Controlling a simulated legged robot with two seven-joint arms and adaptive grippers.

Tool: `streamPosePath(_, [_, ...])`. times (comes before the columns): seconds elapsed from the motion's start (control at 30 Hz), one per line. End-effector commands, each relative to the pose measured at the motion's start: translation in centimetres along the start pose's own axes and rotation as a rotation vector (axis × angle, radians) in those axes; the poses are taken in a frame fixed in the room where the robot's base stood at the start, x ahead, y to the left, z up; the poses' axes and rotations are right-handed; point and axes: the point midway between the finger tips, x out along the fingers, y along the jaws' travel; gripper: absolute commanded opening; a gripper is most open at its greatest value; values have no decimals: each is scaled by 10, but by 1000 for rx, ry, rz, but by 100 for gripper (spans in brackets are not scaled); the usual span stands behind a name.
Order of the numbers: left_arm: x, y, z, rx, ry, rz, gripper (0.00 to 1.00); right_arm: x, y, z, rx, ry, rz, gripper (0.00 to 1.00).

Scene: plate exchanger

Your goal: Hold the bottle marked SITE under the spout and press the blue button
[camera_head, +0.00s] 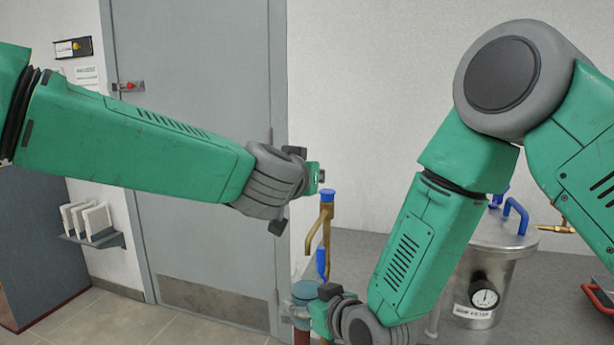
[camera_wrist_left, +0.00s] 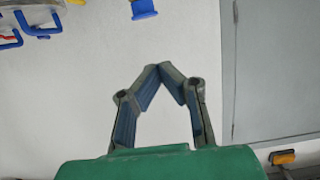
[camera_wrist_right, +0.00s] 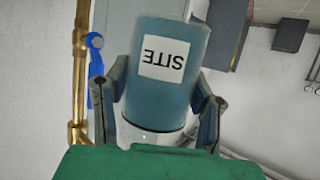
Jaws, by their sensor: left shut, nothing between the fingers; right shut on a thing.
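The bottle marked SITE (camera_wrist_right: 165,95) is blue-grey with a white label, seen upside down in the right wrist view. My right gripper (camera_wrist_right: 158,108) is shut around it. In the head view the bottle (camera_head: 304,291) is partly hidden by my right gripper (camera_head: 318,308). A brass pipe (camera_head: 326,220) with a side branch stands above and beside it; whether the bottle is directly under the spout I cannot tell. A blue button-like cap (camera_head: 327,195) tops the pipe. My left gripper (camera_head: 319,178) is shut and empty, close to the cap's upper left. Its fingertips meet in the left wrist view (camera_wrist_left: 163,68).
A blue lever (camera_head: 321,262) is on the pipework. A steel filter vessel (camera_head: 490,275) with a gauge and blue handles stands on the grey surface at right. A grey door (camera_head: 195,120) and a wall shelf with white panels (camera_head: 90,220) are behind on the left.

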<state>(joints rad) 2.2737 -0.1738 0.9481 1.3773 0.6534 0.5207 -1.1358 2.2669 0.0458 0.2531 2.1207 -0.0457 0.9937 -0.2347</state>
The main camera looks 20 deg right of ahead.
Motion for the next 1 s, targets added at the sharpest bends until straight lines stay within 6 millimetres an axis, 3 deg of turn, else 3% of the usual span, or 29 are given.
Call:
streamPosePath(0.27, [-22, 2, 0, 2, -1, 0, 0, 0, 2, 0, 2, 2, 0, 20])
streamPosePath(1.0, [-23, 1, 0, 1, 0, 1, 0, 0, 1, -1, 1, 2, 0, 20])
